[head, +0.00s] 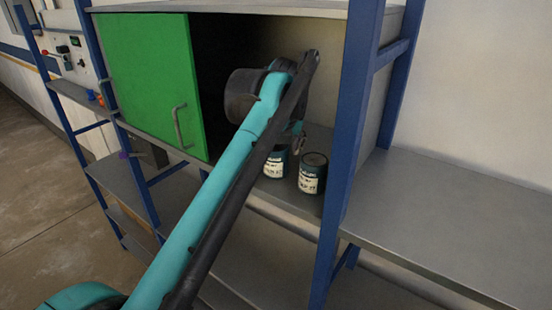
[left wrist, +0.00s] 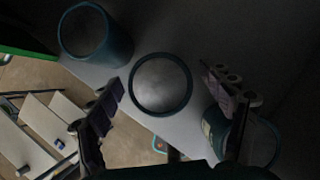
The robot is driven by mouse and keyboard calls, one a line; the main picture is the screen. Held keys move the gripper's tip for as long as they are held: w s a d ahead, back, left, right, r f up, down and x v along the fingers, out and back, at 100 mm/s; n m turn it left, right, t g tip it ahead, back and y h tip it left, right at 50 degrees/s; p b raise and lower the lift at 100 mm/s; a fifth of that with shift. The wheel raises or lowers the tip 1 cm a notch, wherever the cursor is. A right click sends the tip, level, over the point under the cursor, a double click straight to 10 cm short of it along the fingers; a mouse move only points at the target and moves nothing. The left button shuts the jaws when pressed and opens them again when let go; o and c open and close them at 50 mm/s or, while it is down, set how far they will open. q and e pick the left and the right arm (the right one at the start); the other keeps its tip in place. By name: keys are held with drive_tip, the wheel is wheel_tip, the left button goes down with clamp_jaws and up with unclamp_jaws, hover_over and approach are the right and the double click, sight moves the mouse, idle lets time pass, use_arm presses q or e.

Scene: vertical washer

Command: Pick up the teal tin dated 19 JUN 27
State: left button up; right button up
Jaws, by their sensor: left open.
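Two dark teal tins with pale labels stand on the shelf in the head view. One tin (head: 275,164) is partly covered by my left arm; the other tin (head: 312,174) stands to its right. Their dates are too small to read surely. My left gripper (head: 297,140) is open and above the tins, mostly hidden by its own arm. In the left wrist view, one round tin top (left wrist: 161,84) lies between the open fingers, with no visible contact. Another tin (left wrist: 95,35) is at upper left, and a third (left wrist: 215,130) is partly behind the right finger. My right gripper is not in view.
A green sliding door (head: 150,80) with a handle covers the cabinet's left part. A blue upright post (head: 345,150) stands right of the tins. The grey shelf (head: 450,210) farther right is bare. The cabinet's side wall is close to my left wrist.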

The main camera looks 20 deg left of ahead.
use_arm(q)
drive_tip(key=shift+s, duration=0.2)
drive_tip(key=shift+c, duration=1.3)
drive_tip(key=shift+w, duration=0.25)
drive_tip(key=c, duration=1)
drive_tip(key=shift+c, duration=0.9)
drive_tip(key=shift+s, duration=0.1)
drive_tip(key=shift+r, duration=0.15)
